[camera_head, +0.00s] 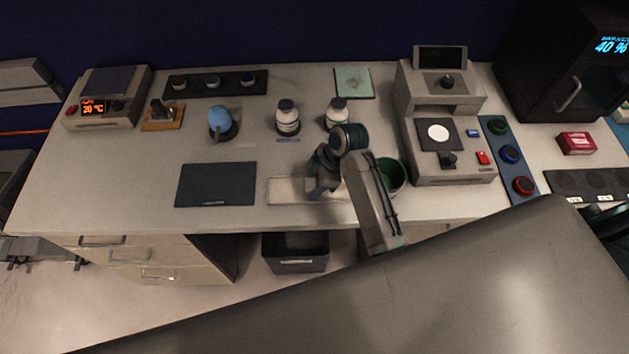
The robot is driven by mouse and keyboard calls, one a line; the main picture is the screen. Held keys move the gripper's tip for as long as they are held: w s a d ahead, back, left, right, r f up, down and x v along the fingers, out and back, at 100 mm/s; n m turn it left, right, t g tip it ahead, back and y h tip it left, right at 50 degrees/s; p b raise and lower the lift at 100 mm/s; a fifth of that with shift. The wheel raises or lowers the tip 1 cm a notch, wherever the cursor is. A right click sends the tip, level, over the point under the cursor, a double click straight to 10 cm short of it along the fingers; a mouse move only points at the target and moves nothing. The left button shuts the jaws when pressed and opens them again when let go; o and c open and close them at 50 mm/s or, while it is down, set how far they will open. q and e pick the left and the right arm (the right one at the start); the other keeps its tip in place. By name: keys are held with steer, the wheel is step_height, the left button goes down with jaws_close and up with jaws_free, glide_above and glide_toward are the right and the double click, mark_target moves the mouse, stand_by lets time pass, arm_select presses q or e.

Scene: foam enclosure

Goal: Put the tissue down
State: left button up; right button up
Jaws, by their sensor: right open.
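My right gripper (318,187) is low over the front middle of the bench, above a pale rectangular patch (285,191) with a thin outline. It is open; its fingertips are small and partly hidden by my wrist, so any contact with the patch is unclear. I cannot make out a tissue for certain at the fingers or on the patch. A green round container (394,177) stands just right of my right forearm, which hides part of it. My left gripper is not in view.
Two white bottles (288,120) (336,110) stand behind the gripper. A dark mat (215,185) lies left, a blue round object (220,121) behind it. A microscope-like device (455,150) stands right. A dark bin (295,254) is below the bench edge.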

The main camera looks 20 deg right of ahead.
steer(key=b+v, duration=0.3)
steer(key=v, duration=0.4)
steer(key=shift+p+v, duration=1.1)
steer(key=shift+v, duration=1.5)
steer(key=shift+a, duration=0.1)
